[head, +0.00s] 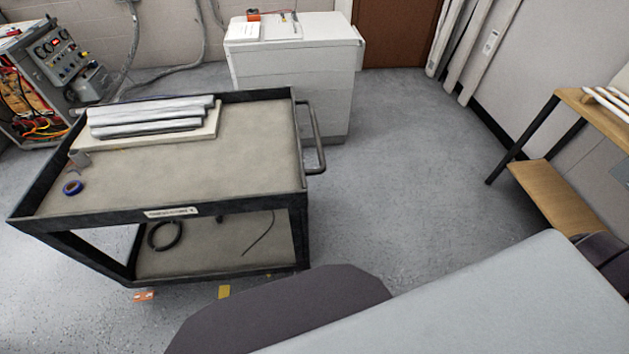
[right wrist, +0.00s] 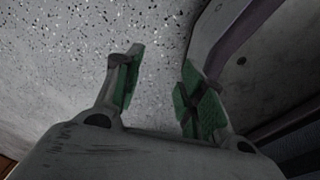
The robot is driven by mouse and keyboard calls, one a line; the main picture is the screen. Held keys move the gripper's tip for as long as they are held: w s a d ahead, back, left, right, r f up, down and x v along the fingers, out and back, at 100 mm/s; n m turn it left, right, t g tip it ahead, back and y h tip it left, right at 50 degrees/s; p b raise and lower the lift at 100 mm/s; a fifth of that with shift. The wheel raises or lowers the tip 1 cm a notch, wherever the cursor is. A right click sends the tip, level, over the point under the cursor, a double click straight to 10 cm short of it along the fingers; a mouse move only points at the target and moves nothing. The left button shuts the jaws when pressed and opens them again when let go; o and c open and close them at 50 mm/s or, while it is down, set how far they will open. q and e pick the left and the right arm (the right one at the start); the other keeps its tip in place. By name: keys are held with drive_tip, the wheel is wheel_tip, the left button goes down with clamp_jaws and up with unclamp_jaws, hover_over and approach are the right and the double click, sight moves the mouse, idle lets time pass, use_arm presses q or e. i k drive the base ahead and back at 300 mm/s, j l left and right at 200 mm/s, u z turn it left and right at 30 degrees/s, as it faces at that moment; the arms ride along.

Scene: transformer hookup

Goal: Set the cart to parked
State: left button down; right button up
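The cart (head: 190,182) stands on the grey floor at the left of the head view. It has a dark frame, a beige top tray, a lower shelf (head: 215,247) and a bar handle (head: 316,140) on its right end. Its wheels are mostly hidden. My right gripper (right wrist: 158,88) shows in the right wrist view with its two green-padded fingers apart and nothing between them. Speckled floor and part of my own body lie behind it. The cart does not show in that view. Neither gripper shows in the head view.
On the cart lie grey rolls (head: 150,118), a blue tape ring (head: 73,187) and a black coil (head: 164,236). A white cabinet (head: 295,70) stands behind. An electrical unit (head: 55,70) is at far left, a wooden bench (head: 560,200) at right. Floor right of the cart is clear.

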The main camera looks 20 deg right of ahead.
sight(245, 163)
drive_tip(key=k+l, duration=0.1)
drive_tip(key=l, duration=0.5)
drive_tip(key=l+u, duration=0.1)
drive_tip(key=l, duration=0.55)
drive_tip(key=k, duration=0.05)
